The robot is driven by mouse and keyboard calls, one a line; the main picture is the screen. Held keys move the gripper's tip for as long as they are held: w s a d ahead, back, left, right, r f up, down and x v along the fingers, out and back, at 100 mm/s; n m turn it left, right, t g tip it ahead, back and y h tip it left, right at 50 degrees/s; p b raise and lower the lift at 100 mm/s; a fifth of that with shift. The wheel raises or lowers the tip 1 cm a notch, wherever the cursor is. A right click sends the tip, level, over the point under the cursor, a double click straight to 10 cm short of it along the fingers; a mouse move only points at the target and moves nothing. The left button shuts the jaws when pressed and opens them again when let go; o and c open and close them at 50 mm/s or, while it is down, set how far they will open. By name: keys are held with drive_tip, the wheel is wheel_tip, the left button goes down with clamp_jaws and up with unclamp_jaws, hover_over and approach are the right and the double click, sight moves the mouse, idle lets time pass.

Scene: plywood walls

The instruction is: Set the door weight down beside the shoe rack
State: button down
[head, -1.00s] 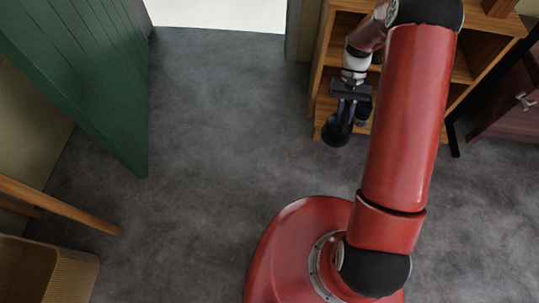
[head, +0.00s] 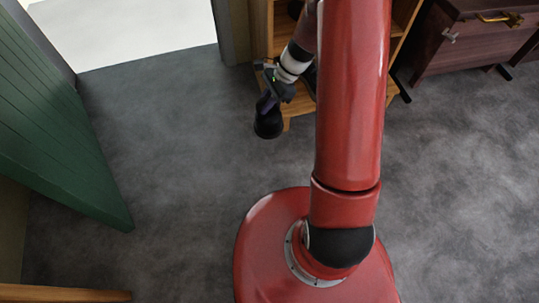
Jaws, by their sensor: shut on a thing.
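The door weight (head: 268,121) is a dark, rounded object hanging below my gripper (head: 268,101). My gripper is shut on it. It appears in front of the left edge of the wooden shoe rack (head: 262,32), over the grey floor. I cannot tell from this view whether its underside touches the floor. The shoe rack stands at the top middle, and my arm hides much of it. A dark item shows on one of its shelves.
A green door (head: 62,130) stands open at the left, beside a bright doorway (head: 130,30). A dark wooden cabinet (head: 462,40) stands at the upper right. The grey floor (head: 165,150) between door and rack is clear. A wooden piece (head: 60,294) shows at the bottom left.

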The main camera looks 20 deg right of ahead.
drive_tip(key=shift+w+d+m+t, duration=0.2)
drive_tip(key=shift+m+t, duration=0.2)
drive_tip(key=shift+m, duration=0.4)
wheel_tip(320, 180, down, 20)
drive_tip(key=b, duration=0.4)
drive_tip(key=shift+r+b, duration=0.15)
drive_tip(key=shift+b, duration=0.15)
drive_tip(key=c, duration=1.4)
unclamp_jaws()
drive_tip(key=shift+f, duration=0.2)
drive_tip(key=shift+o, duration=0.2)
